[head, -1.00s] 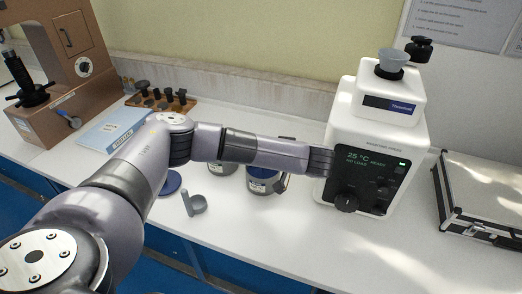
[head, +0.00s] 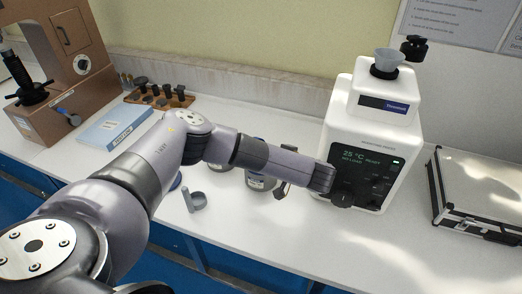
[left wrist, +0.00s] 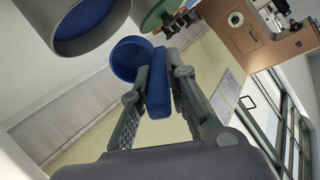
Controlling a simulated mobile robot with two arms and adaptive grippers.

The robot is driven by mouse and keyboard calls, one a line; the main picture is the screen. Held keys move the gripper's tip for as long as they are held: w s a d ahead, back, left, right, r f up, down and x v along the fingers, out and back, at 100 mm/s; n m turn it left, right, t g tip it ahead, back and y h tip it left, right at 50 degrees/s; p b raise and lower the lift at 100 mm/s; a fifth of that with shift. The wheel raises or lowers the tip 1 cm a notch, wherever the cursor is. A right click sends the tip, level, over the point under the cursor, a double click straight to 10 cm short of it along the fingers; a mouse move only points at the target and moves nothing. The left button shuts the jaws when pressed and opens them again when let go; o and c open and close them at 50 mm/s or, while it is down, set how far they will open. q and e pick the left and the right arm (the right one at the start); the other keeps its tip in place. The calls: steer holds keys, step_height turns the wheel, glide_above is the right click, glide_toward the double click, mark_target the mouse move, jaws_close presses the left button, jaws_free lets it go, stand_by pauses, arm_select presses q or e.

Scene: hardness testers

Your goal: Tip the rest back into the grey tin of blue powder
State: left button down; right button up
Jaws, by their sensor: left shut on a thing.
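In the left wrist view, my left gripper (left wrist: 160,100) is shut on the handle of a scoop (left wrist: 130,58) whose round cup looks blue inside. The grey tin of blue powder (left wrist: 62,46) is close by at the upper left, its open mouth showing blue. The scoop's cup is just beside the tin's rim in the picture; I cannot tell the gap. In the head view, a grey tin with a blue label (head: 262,184) stands below my left forearm, its top partly hidden. My right gripper is not in view.
A grey scoop-like cup (head: 195,203) lies on the bench in front. Another tin (head: 219,167) is half hidden by my arm. The white tester (head: 365,150) stands close right of my wrist, a case (head: 480,190) further right. A brown press (head: 70,85) stands back left.

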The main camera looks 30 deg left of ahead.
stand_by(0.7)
arm_select(q)
steer(key=shift+d+f+y+p, duration=0.1)
steer(key=shift+d+y+p, duration=0.25)
steer(key=shift+p, duration=0.45)
steer(key=shift+s+d+f+y+p, duration=0.1)
steer(key=shift+f+y+p, duration=0.1)
steer(key=shift+y+p, duration=0.15)
steer(key=shift+f, duration=0.1)
steer(key=shift+t, duration=0.3)
steer(key=shift+s+d+f+y+p, duration=0.1)
steer(key=shift+d+y+p, duration=0.1)
steer(key=shift+y+p, duration=0.25)
steer(key=shift+d+f+y, duration=0.2)
steer(key=shift+f+y, duration=0.05)
steer(key=shift+y, duration=0.2)
steer(key=shift+f+p, duration=0.1)
steer(key=shift+p, duration=0.2)
